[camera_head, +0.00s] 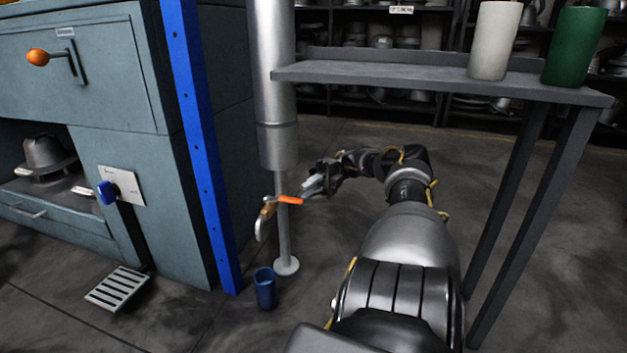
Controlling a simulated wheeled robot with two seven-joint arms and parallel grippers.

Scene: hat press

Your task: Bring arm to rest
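My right arm (398,255) comes in from the bottom right and reaches forward. Its gripper (314,190) is small and dark in this view. It is close to the orange handle (289,199) of a brass tap (265,222) on the silver column. I cannot tell whether it touches the handle or how far its fingers are apart. My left arm and gripper are not in view.
A blue cup (265,288) stands on the floor below the tap. The grey-blue press (175,205) and blue post (200,150) are at the left. A grey table (400,78) with a white cylinder (494,40) and green cylinder (574,47) stands at the right.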

